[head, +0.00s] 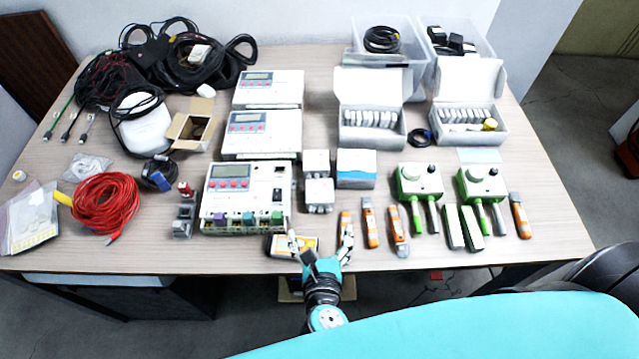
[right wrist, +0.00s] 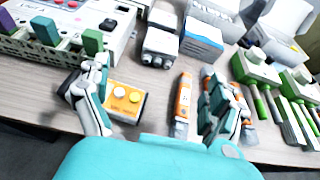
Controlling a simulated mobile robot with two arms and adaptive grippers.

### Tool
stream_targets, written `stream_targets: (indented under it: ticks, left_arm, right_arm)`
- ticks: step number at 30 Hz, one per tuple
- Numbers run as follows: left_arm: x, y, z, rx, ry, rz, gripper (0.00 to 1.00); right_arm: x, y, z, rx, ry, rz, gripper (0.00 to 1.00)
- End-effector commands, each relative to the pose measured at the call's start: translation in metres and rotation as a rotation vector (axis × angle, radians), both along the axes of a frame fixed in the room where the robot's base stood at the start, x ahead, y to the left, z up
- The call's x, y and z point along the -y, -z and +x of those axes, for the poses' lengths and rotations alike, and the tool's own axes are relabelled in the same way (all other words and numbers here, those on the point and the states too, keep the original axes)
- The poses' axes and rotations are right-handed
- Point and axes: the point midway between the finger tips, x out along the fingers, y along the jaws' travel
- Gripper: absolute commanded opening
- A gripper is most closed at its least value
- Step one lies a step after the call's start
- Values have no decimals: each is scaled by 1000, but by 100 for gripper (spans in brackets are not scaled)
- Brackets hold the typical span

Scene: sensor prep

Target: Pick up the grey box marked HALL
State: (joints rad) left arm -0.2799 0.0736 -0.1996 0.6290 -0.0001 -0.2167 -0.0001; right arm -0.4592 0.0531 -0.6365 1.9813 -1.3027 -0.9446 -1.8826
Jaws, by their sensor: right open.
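Two small grey boxes with round cable fittings stand mid-table in the head view, a rear one (head: 316,162) and a front one (head: 319,194). The front grey box also shows at the top of the right wrist view (right wrist: 160,44). I cannot read a HALL marking on either. My right gripper (head: 319,246) is open at the table's front edge, in front of the front grey box and apart from it. Its spread fingers also show in the right wrist view (right wrist: 155,98), with nothing held. My left gripper is not in view.
An orange handheld tool (right wrist: 182,105) lies near the right finger. A white controller (head: 245,200) stands left of the grey boxes, a white-and-blue box (head: 356,168) right. Green-and-white devices (head: 418,182) stand farther right.

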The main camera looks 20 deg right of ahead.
Motion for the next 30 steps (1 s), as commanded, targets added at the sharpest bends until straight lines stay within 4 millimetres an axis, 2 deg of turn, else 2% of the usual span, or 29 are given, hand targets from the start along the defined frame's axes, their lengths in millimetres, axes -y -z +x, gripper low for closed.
stream_targets:
  ticks: [6, 10, 15, 22, 30]
  left_arm:
    - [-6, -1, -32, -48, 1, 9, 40]
    - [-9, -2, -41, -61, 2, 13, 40]
    - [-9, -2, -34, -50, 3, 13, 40]
    - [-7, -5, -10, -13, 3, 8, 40]
    - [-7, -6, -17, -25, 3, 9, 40]
  right_arm:
    - [12, 16, 43, 3, 1, -1, 93]
    - [20, 27, 68, 3, 1, -1, 93]
    - [26, 39, 90, 1, 0, 0, 93]
    - [31, 44, 104, 0, 0, 1, 93]
    - [43, 57, 138, 0, 1, 1, 93]
